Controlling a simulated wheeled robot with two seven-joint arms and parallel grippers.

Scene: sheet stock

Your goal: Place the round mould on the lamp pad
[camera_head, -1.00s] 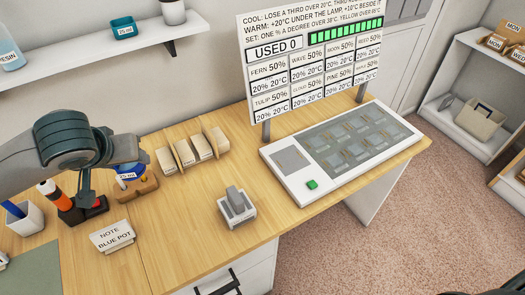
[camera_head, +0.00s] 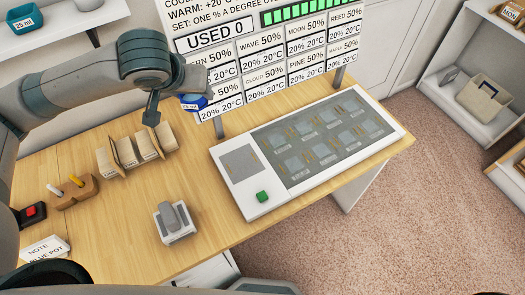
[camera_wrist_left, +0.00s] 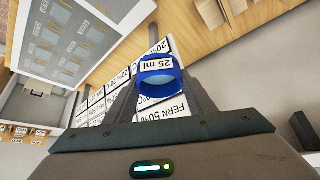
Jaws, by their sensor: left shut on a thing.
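My left gripper (camera_head: 192,96) is shut on a blue pot (camera_head: 194,102) labelled 25 ml and holds it above the table in front of the sign board. In the left wrist view the blue pot (camera_wrist_left: 160,75) sits between the two fingers of the gripper (camera_wrist_left: 162,90). A white console (camera_head: 228,196) lies on the table to the right, with a plain grey square pad (camera_head: 240,163) at its left end. Several small pieces lie in its dark panel (camera_head: 322,138). I cannot tell which thing is the round mould. My right gripper is not in view.
The sign board (camera_head: 270,60) stands behind the console, close to the held pot. The wood between device and card holders is clear.

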